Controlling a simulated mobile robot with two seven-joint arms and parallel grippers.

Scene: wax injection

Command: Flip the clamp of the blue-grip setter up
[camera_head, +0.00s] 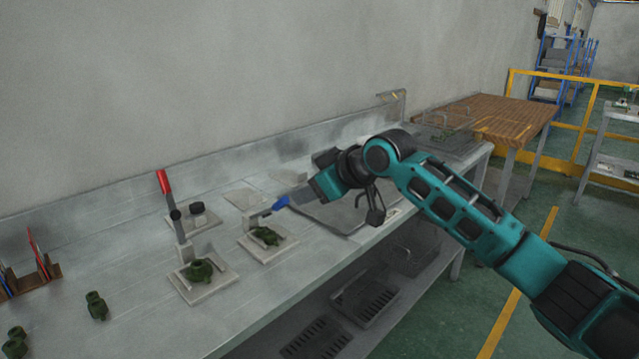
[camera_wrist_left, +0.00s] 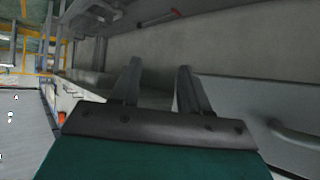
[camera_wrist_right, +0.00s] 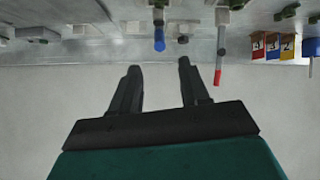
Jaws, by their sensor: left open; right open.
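The blue-grip setter (camera_head: 268,251) stands on the bench on a pale base plate with a green part in it. Its lever lies low, tilted toward the right, and ends in a blue grip (camera_head: 281,203). My right gripper (camera_head: 294,199) points at the blue grip, close to it. In the right wrist view the blue grip (camera_wrist_right: 159,41) lies just beyond the open, empty fingers (camera_wrist_right: 159,68), roughly centred between them. Whether they touch it is unclear. My left gripper (camera_wrist_left: 158,66) shows only in its own wrist view, open and empty.
A second setter with a red grip (camera_head: 163,182) stands to the left, its lever upright. Several loose green parts (camera_head: 96,305) lie at the bench's left. A large tray (camera_head: 332,216) lies right of the blue-grip setter, below my right arm. A wall (camera_head: 200,90) runs behind.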

